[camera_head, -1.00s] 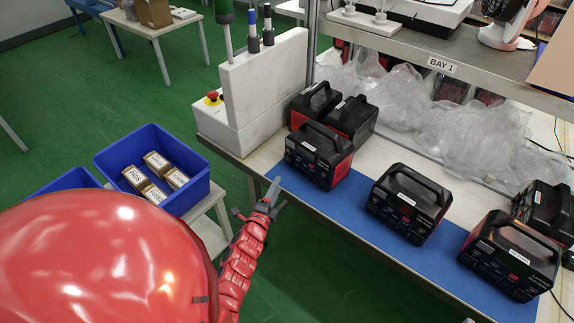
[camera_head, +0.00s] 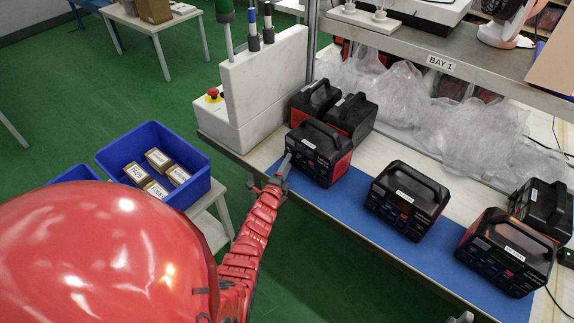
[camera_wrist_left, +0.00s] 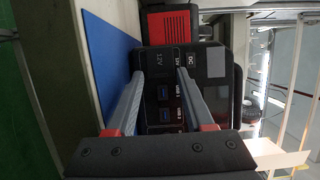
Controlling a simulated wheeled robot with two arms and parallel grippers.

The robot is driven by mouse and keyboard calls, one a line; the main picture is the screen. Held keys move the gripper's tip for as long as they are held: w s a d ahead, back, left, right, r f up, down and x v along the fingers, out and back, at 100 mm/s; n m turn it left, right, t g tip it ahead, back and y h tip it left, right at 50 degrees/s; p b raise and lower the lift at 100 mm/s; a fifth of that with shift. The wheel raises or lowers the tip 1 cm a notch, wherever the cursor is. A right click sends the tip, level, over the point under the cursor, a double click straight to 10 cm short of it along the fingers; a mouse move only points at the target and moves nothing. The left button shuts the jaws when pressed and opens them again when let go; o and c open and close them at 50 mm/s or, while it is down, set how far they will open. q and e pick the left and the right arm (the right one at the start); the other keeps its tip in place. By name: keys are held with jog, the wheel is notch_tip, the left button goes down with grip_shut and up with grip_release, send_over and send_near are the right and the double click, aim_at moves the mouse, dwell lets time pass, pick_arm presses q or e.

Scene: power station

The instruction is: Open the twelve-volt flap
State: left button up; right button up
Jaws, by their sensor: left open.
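A black and red power station (camera_head: 325,158) stands upright at the left end of the blue mat, its front panel facing me. My left gripper (camera_head: 285,164) is right in front of that panel. In the left wrist view the open fingers (camera_wrist_left: 160,72) point at the panel, with nothing held between them. A dark area marked 12V (camera_wrist_left: 160,60) lies between the fingertips, and I take it for the twelve-volt flap; it looks closed. Blue USB ports (camera_wrist_left: 164,104) sit beside it. I cannot tell whether the fingers touch the panel. My right gripper does not show clearly.
More power stations stand on the bench: one mid-mat (camera_head: 408,200), one at right (camera_head: 507,252), others behind. A white block with an emergency button (camera_head: 213,94) stands left of the nearest unit. A blue crate (camera_head: 197,187) with small boxes is at left. Bare blue mat (camera_head: 352,212) separates the units.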

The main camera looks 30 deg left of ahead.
pick_arm(q)
grip_shut()
dwell(0.3)
